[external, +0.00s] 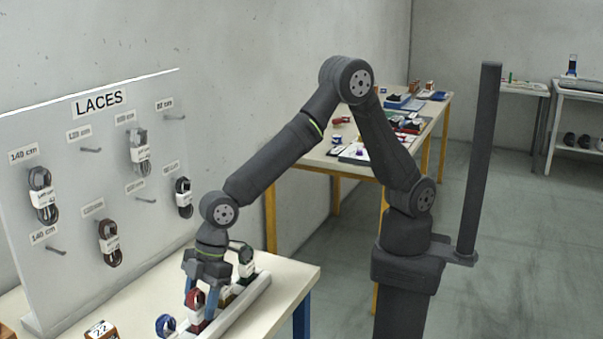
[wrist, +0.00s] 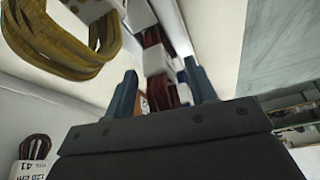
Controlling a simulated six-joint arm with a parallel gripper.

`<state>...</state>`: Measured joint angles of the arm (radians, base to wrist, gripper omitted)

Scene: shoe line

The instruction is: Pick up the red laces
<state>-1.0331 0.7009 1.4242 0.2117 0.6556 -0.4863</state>
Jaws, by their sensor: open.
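The red laces (external: 196,299) stand upright in the light rack on the table, low in the external view. My gripper (external: 200,297) points down there, with its blue fingers open and seeming to stand either side of the red laces; I cannot tell whether they touch. In the wrist view the two fingers of my gripper (wrist: 162,88) are spread apart. Dark red laces (wrist: 160,93) show between them, with part of the bundle hidden by the gripper body.
Blue laces (external: 165,325) and olive laces (external: 226,294) stand close on either side. Green-marked laces (external: 246,256) are further back. The LACES board (external: 75,140) with hanging bundles rises at the left. The table (external: 290,283) is clear to the right.

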